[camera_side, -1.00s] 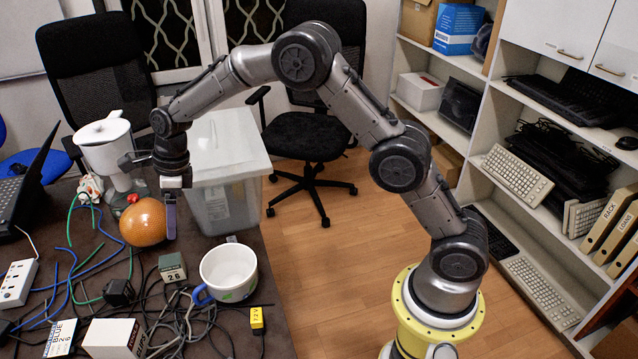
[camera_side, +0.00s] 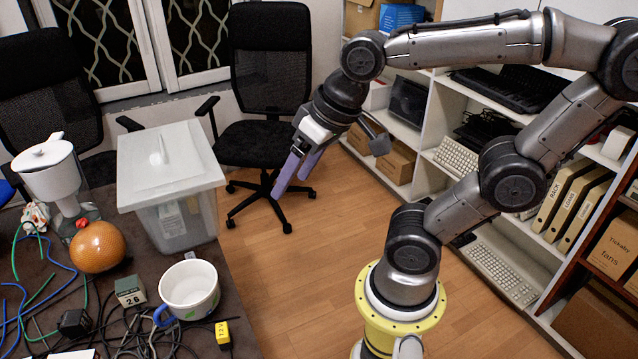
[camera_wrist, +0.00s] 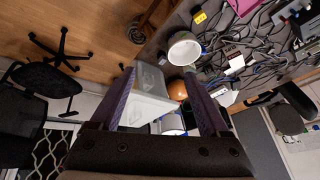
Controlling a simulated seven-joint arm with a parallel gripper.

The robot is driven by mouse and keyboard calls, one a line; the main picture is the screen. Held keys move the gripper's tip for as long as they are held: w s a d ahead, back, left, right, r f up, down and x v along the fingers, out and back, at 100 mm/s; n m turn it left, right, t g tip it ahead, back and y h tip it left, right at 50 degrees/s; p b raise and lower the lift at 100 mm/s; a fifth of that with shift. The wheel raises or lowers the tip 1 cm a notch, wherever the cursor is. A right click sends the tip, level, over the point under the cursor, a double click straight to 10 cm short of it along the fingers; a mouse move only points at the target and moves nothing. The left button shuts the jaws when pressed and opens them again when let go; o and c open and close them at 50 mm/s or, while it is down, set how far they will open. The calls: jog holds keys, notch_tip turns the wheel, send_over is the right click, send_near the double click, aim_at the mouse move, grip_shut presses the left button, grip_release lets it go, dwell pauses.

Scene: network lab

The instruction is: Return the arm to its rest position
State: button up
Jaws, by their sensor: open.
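My gripper (camera_side: 291,184) is open and empty in the side view. It hangs in the air to the right of the table, over the floor, with its purple fingers pointing down and to the left. In the wrist view the two fingers of my gripper (camera_wrist: 160,98) are spread apart with nothing held between them. The table and its objects appear beyond the fingers, at a distance. My arm is bent back over its yellow base, and nothing touches the gripper.
Office chairs (camera_side: 270,125) stand behind. Shelves (camera_side: 468,182) stand behind my arm. Open floor (camera_side: 318,260) lies between table and base.

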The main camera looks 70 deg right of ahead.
jog(key=s+n, duration=0.1)
jog(key=s+f+n, duration=0.1)
jog(key=s, duration=0.1)
jog(key=shift+s+d+f+n, duration=0.3)
jog(key=shift+s+n, duration=0.1)
